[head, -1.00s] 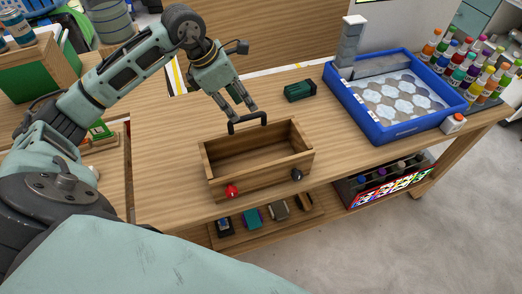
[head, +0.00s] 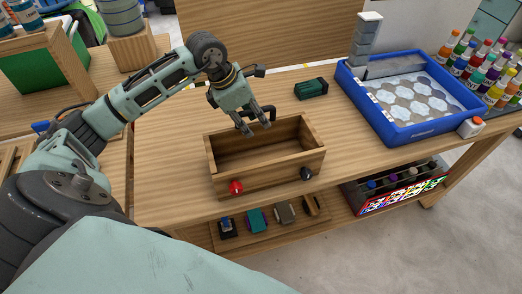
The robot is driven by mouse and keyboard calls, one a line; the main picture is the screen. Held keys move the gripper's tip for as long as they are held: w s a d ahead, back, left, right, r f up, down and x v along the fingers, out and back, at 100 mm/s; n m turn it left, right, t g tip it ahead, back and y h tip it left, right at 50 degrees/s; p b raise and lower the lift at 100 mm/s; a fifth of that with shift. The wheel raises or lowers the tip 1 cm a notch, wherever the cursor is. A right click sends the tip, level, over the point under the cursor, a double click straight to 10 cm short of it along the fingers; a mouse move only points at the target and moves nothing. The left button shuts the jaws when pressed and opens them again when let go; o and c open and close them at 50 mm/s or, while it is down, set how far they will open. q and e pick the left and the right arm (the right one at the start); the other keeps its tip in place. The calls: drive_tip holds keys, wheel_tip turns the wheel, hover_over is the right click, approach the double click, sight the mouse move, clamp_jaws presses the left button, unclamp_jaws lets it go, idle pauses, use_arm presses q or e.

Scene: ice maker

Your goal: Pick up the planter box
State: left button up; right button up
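The planter box (head: 267,176) is an open, empty wooden box near the front edge of the wooden table. Its front bears a red knob (head: 236,187) on the left and a dark knob (head: 306,173) on the right. My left gripper (head: 257,128) points down at the box's far rim, in front of the handle. Its two fingers are apart with nothing seen between them. I cannot tell whether it touches the rim. My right gripper is not in view.
A blue tray (head: 430,130) with pale hexagonal pieces stands to the right, with several colored bottles (head: 480,70) beyond it. A dark green block (head: 311,88) lies behind the box. Small items sit on a lower shelf (head: 270,232). The table left of the box is clear.

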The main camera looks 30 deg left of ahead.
sight(254, 123)
use_arm(q)
drive_tip(key=shift+a+p+x, duration=0.15)
drive_tip(key=shift+p+x, duration=0.1)
drive_tip(key=shift+x, duration=0.75)
drive_tip(key=shift+a+p+x, duration=0.1)
drive_tip(key=shift+p+x, duration=0.15)
drive_tip(key=shift+x, duration=0.75)
drive_tip(key=shift+s, duration=0.1)
drive_tip(key=shift+c, duration=0.5)
clamp_jaws()
drive_tip(key=shift+r, duration=0.1)
